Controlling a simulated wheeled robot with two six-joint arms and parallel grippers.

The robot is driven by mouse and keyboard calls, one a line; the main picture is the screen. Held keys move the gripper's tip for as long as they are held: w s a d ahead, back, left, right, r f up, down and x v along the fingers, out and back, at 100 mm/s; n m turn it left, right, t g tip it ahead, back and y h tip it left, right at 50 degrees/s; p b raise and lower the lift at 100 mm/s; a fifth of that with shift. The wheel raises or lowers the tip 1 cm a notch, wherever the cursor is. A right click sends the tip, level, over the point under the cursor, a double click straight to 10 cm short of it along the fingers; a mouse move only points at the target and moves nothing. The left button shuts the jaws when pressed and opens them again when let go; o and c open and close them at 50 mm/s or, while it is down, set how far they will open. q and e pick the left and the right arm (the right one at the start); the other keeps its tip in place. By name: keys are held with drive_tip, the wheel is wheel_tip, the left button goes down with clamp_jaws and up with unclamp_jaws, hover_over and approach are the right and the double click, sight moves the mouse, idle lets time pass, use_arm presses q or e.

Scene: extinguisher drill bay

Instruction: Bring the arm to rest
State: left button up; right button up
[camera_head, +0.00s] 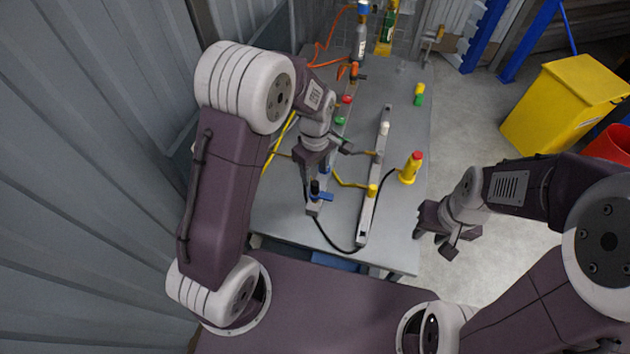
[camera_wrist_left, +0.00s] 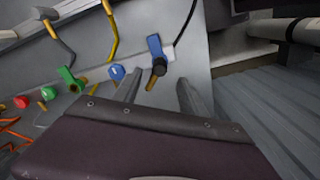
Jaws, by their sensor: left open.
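My left gripper (camera_head: 325,166) hangs over the left part of the grey table (camera_head: 285,215), with its arm bent in from the left. Its two fingers are apart and nothing is between them; they also show in the left wrist view (camera_wrist_left: 158,90). A blue-handled valve (camera_head: 321,196) stands near its fingers on the left rail; it also shows beyond the fingertips in the left wrist view (camera_wrist_left: 157,55). My right gripper (camera_head: 434,245) is off the table's right edge, over the floor, with its fingers apart and empty.
A grey rail (camera_head: 366,212) with a yellow fitting (camera_head: 373,190) lies along the table. A yellow cylinder with a red top (camera_head: 409,171) and a yellow-green one (camera_head: 419,95) stand right of it. The corrugated wall (camera_head: 90,180) is close on the left. A yellow bin (camera_head: 560,105) stands at right.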

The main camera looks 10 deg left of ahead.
use_arm(q)
drive_tip(key=shift+r, duration=0.7)
